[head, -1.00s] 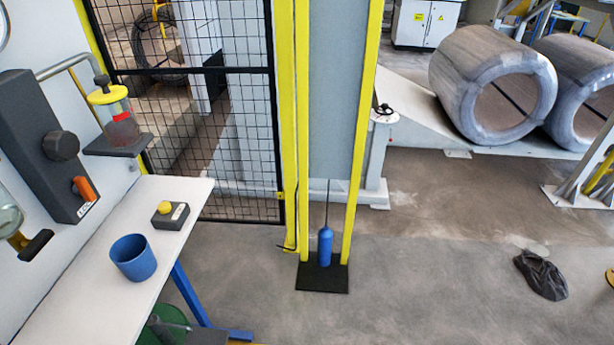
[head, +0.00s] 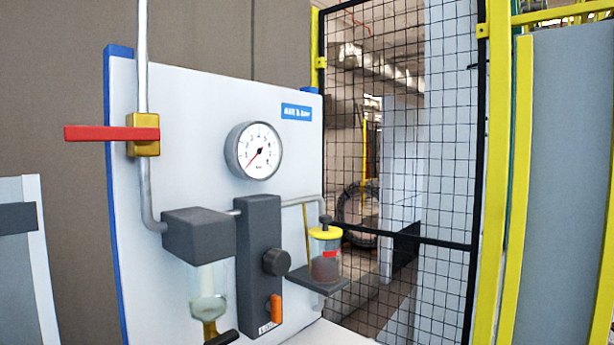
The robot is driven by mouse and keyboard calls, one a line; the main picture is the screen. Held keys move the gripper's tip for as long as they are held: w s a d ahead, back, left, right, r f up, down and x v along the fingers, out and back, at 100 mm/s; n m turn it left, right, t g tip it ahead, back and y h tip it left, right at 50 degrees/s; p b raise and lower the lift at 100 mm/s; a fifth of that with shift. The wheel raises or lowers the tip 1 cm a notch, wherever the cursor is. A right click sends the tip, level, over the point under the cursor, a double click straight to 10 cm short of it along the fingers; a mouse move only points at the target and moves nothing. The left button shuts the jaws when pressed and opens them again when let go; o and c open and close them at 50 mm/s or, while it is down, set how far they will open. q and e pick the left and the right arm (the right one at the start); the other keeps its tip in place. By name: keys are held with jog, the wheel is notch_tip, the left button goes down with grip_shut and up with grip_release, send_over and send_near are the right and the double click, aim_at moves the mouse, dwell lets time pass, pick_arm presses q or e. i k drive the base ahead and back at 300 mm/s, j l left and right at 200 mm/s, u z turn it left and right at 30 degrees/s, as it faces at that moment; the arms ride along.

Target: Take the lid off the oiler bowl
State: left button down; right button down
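The oiler bowl (head: 325,268) is a clear cup with a dark reddish fill and a red mark, on a small dark shelf (head: 318,283) at the right side of the white panel. Its yellow lid (head: 325,233) sits on top of the bowl. Neither of my grippers shows in the head view.
The white panel (head: 190,110) carries a gauge (head: 253,150), a red-handled valve (head: 143,134), a dark regulator block (head: 262,250) with an orange lever (head: 276,308), and a clear filter bowl (head: 208,290). A black mesh fence (head: 440,160) and yellow posts (head: 517,180) stand to the right.

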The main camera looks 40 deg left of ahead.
aim_at(325, 233)
jog(key=u, duration=1.55)
